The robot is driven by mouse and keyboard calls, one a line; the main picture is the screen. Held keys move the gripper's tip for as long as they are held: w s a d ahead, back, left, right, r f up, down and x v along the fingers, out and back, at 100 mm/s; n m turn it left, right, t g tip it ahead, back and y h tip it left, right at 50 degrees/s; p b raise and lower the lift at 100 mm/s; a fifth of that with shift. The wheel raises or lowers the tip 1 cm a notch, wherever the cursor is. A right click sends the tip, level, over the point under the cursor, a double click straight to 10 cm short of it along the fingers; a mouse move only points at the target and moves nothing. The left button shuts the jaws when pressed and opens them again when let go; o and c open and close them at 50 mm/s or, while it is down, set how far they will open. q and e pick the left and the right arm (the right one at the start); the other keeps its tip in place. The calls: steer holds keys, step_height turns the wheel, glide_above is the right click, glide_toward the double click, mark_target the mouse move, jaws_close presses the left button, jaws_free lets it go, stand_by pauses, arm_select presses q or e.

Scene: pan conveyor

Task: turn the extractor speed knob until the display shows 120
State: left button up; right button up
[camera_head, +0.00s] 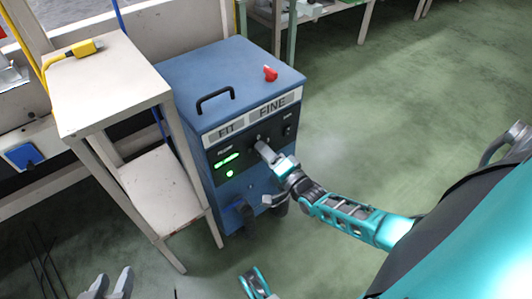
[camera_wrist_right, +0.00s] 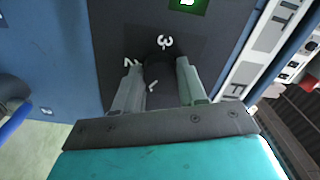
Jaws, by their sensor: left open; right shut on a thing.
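The blue extractor (camera_head: 235,80) stands on the floor with a dark control panel. Its green display (camera_head: 228,159) is lit, but I cannot read the digits; part of it shows at the top edge of the right wrist view (camera_wrist_right: 188,4). The dark speed knob (camera_wrist_right: 158,70) sits between the fingers of my right gripper (camera_wrist_right: 156,88), with white numerals on the panel around it. My right gripper is shut on the knob; in the head view the gripper (camera_head: 264,150) hides it. My left gripper (camera_head: 110,287) is open and empty at the bottom left, away from the extractor.
A pale shelf stand (camera_head: 110,95) with a yellow connector (camera_head: 84,48) on top stands close to the extractor's left side. A black handle (camera_head: 215,98) and a red knob (camera_head: 270,73) are on the extractor's top. Green floor is free to the right.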

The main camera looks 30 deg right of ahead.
arm_select(q)
steer(key=shift+f, duration=0.1)
arm_select(e)
steer(key=o, duration=1.1)
arm_select(q)
steer(key=p, duration=0.1)
steer(key=a+r+p, duration=0.1)
steer(key=p, duration=0.1)
steer(key=shift+s+r+y, duration=0.15)
steer(key=shift+r+y, duration=0.1)
steer(key=shift+y, duration=0.05)
arm_select(e)
steer(key=s, duration=0.8)
steer(key=s+d, duration=0.1)
steer(key=s, duration=0.4)
steer(key=shift+w, duration=0.1)
